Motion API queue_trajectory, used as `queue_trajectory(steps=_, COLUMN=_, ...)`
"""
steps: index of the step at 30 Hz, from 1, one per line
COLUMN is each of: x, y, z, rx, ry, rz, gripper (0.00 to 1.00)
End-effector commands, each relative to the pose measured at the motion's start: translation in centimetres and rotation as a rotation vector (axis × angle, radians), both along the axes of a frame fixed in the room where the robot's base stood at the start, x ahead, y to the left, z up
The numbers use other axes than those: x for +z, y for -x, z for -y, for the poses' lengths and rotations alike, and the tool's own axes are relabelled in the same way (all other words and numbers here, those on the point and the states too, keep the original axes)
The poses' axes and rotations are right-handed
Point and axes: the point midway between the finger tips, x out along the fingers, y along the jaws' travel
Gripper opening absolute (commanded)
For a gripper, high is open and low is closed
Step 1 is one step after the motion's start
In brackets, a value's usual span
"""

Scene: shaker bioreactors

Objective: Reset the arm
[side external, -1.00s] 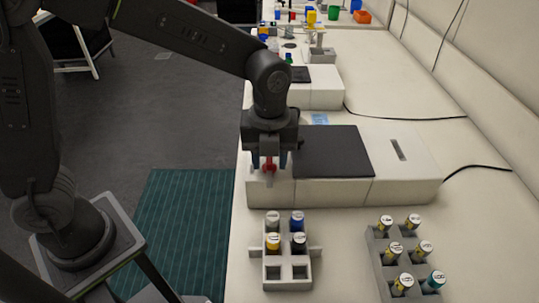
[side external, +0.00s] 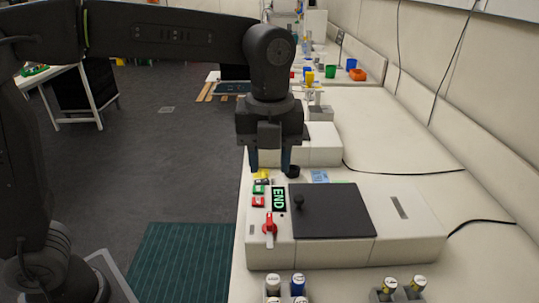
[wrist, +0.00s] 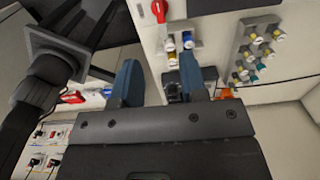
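My gripper (side external: 270,162) hangs from my arm over the near bioreactor's control panel in the side external view, pointing down. Its two blue fingers are apart with nothing between them; the wrist view shows the open fingers (wrist: 160,82) too. The near bioreactor (side external: 400,245) is a white box with a dark lid (side external: 345,210). Its red knob (side external: 269,230) stands clear of my fingers, lower in the picture. A small display (side external: 279,199) reads END in green. The red knob also shows at the top of the wrist view (wrist: 159,9).
A vial rack (wrist: 177,27) and a second rack (wrist: 257,47) stand on the bench. Another white box (side external: 322,150) stands behind. Free bench (side external: 420,140) lies to the right.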

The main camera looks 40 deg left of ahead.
Motion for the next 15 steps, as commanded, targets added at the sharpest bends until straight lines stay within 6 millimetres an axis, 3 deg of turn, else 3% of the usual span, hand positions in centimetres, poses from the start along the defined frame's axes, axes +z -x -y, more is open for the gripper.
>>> queue_trajectory(steps=15, x=0.75, y=0.4, z=-0.62, rx=0.067, ry=0.006, rz=0.015, gripper=0.39)
